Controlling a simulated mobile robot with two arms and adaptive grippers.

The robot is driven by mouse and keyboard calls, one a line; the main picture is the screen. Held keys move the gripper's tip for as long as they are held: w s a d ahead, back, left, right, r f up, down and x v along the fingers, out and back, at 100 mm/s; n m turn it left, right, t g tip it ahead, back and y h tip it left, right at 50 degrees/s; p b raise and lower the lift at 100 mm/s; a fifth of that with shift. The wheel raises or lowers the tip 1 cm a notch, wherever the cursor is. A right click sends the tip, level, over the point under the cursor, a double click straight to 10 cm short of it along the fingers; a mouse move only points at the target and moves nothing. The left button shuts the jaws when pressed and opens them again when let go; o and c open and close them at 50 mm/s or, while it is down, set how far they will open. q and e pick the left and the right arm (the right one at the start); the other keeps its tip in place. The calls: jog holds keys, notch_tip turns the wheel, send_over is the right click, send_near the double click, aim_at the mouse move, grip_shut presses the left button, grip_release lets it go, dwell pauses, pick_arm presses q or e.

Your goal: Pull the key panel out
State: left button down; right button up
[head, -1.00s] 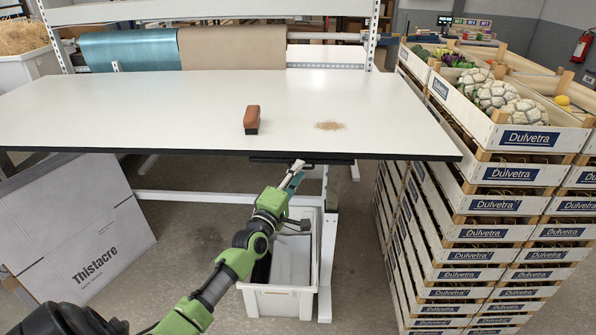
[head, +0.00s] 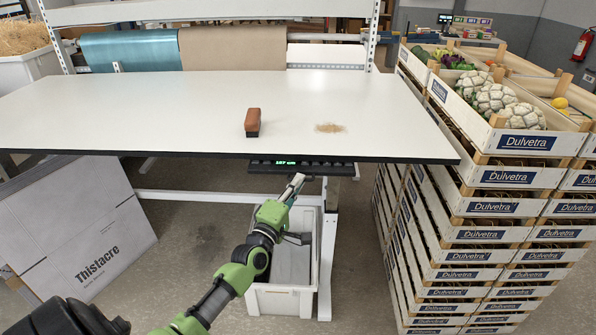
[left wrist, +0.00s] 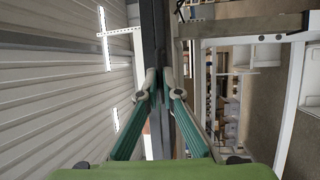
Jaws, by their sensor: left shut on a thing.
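The key panel (head: 300,166) is a dark flat strip under the front edge of the white table (head: 180,105). Its front part sticks out from below the edge and shows a small green lit display and a row of keys. My left gripper (head: 298,177) is at the panel's front edge, a little right of its middle. In the left wrist view, the fingers (left wrist: 158,88) are closed on the dark edge of the panel. The back of the panel is hidden under the tabletop. My right gripper does not show.
A brush (head: 253,123) and a patch of crumbs (head: 330,128) are on the tabletop. A white bin (head: 284,301) stands below my gripper. Stacked crates (head: 480,208) stand close on the right, a grey cardboard box (head: 75,225) on the left.

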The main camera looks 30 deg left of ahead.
pick_arm(q)
jog(key=s+d, duration=0.2)
jog(key=s, duration=0.1)
jog(key=shift+s+d+p, duration=0.1)
jog(key=shift+s+p, duration=0.15)
jog(key=shift+p, duration=0.15)
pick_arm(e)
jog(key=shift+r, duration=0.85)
pick_arm(q)
jog(key=c, duration=2.2)
grip_release()
jog(key=shift+w, duration=0.1)
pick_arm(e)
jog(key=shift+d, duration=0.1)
pick_arm(q)
jog(key=v, duration=1.2)
